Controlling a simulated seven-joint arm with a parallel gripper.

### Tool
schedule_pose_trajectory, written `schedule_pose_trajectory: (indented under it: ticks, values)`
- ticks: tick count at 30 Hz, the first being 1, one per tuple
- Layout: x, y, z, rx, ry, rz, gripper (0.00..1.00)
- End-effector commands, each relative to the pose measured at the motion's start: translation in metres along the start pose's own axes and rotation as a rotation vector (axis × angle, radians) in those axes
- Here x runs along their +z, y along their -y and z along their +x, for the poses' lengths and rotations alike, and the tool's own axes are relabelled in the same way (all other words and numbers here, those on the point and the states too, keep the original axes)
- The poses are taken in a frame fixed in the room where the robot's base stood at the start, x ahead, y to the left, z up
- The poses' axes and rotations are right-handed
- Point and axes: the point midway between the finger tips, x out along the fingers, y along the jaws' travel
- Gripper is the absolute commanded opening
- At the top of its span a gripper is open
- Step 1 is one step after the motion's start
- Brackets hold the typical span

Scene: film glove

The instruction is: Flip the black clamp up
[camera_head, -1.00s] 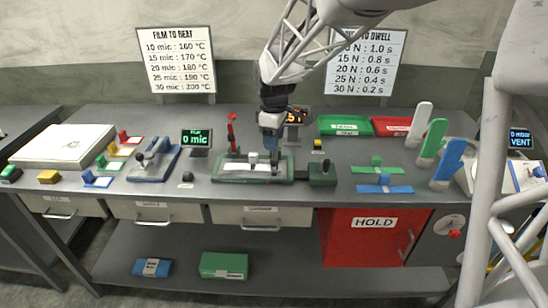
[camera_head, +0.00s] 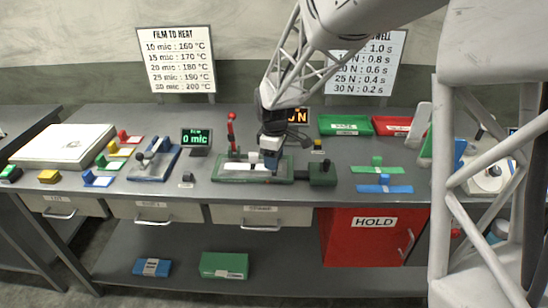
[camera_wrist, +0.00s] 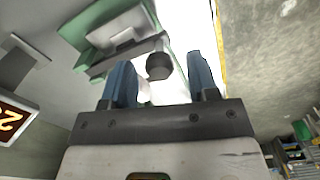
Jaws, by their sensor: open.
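The green fixture (camera_head: 228,174) stands on the bench in the middle of the head view, with a white strip (camera_head: 236,167) on it. The fixture also shows in the wrist view (camera_wrist: 100,22).
A red upright lever (camera_head: 231,132) stands at the fixture's back left, and a white knob (camera_head: 253,157) is close left of my gripper. A dark green block (camera_head: 322,173) is at the right. A lit display (camera_head: 297,115) stands behind.

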Motion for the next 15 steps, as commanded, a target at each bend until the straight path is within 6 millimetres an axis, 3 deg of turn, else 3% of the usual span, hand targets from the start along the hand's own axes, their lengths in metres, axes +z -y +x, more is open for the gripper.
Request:
schedule_pose_trajectory:
  ticks: [2, 12, 15]
  values:
    - [0.0000, 0.0000, -0.0001, 0.000, 0.000, 0.000, 0.54]
    - [0.0000, 0.0000, -0.0002, 0.000, 0.000, 0.000, 0.02]
    - [0.0000, 0.0000, -0.0002, 0.000, 0.000, 0.000, 0.00]
